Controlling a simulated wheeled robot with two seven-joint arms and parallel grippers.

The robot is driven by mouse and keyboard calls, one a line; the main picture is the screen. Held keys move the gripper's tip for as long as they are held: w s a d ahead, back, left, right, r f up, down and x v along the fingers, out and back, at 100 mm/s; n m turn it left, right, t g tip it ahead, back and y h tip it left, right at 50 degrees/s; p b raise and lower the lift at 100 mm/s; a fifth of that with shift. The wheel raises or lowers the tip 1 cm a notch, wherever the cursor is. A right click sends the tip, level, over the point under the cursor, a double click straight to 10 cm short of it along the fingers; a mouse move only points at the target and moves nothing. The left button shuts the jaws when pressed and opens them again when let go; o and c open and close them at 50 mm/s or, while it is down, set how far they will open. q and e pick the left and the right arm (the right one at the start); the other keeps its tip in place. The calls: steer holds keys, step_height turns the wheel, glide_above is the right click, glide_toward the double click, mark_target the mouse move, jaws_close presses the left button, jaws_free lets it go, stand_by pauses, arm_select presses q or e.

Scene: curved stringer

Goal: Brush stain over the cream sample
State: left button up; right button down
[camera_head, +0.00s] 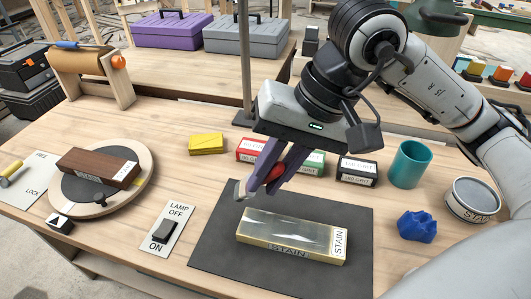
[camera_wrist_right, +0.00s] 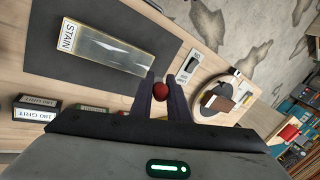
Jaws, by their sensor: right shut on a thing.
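The cream sample (camera_head: 285,232) is a long pale-yellow block lying flat on a dark mat (camera_head: 215,245), with STAIN labels on its front and right end. Its top has a greyish, glossy patch; I cannot tell whether this is stain or reflection. The sample also shows in the wrist view (camera_wrist_right: 108,50). My right gripper (camera_head: 262,182) is shut on a small brush with a red handle (camera_head: 275,173); its pale tip (camera_head: 241,190) hangs above the sample's left end, seemingly apart from it. The red handle end (camera_wrist_right: 160,90) shows between the fingers in the wrist view. My left gripper is not in view.
A round STAIN tin (camera_head: 473,200), blue lump (camera_head: 417,226) and teal cup (camera_head: 410,164) stand at right. Several grit boxes (camera_head: 357,171) line the back of the mat. A lamp switch (camera_head: 165,231) and a turntable with a brown block (camera_head: 98,168) are at left.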

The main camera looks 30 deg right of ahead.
steer(key=shift+r+p, duration=0.6)
steer(key=shift+r, duration=0.9)
